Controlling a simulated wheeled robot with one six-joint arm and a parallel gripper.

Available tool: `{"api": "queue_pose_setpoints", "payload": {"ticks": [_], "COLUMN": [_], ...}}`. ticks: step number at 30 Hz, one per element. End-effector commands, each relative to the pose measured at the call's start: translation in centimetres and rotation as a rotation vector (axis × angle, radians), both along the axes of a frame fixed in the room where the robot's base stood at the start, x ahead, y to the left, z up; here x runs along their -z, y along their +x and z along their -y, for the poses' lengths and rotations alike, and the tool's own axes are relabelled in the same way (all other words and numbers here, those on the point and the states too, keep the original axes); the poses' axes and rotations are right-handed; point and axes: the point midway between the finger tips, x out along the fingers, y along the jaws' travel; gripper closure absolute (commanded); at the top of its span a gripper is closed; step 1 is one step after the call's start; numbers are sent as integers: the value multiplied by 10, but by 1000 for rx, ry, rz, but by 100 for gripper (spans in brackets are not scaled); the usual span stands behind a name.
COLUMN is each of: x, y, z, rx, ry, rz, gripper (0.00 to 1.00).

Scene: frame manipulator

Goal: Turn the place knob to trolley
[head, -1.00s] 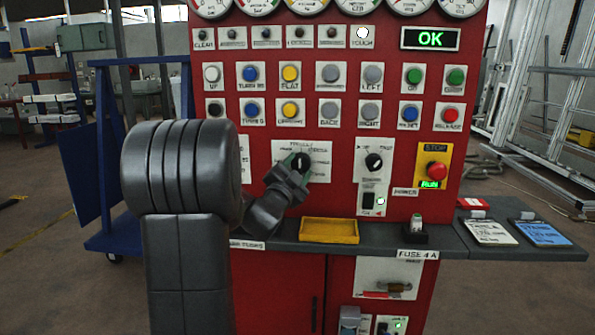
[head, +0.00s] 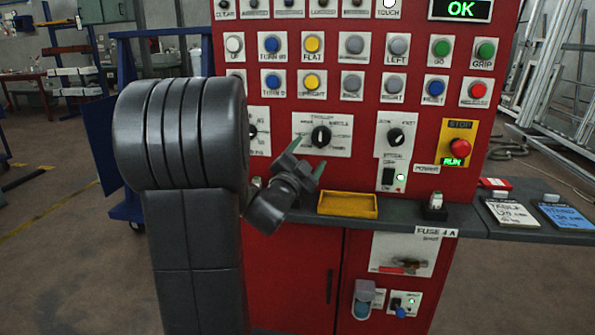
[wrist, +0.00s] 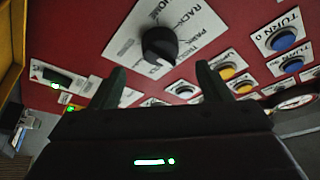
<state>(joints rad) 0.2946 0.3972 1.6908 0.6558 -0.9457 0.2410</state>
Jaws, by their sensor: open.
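The place knob (head: 321,136) is a black rotary knob on a white label plate (head: 341,146), in the middle of the red panel. In the head view its grip stands near upright, with lettering that looks like TROLLEY above it. The wrist view also shows the knob (wrist: 159,46), with a white mark on its lower side; the labels around it are partly legible, HOME and RACK among them. My gripper (head: 307,158) is open and empty, just below and in front of the knob. In the wrist view my gripper's fingers (wrist: 160,82) stand apart, with the knob beyond their gap.
Another knob (head: 396,135) sits to the right, and one (head: 252,131) to the left is partly behind my arm. Coloured push buttons (head: 313,82) fill rows above. A grey shelf (head: 400,212) with a yellow tray (head: 348,204) juts out below. A red stop button (head: 459,148) is at right.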

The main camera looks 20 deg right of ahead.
Motion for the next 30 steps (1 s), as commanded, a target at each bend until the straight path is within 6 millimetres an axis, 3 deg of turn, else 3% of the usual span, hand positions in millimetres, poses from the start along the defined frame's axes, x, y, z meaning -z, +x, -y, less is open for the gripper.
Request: {"api": "queue_pose_setpoints", "payload": {"ticks": [3, 10, 30], "x": [8, 17, 19], "y": [-18, -40, -45], "z": [-21, -45, -50], "rx": [-3, -2, 1], "ry": [1, 1, 0], "rz": [-1, 0, 1], "gripper": [29, 29, 29]}}
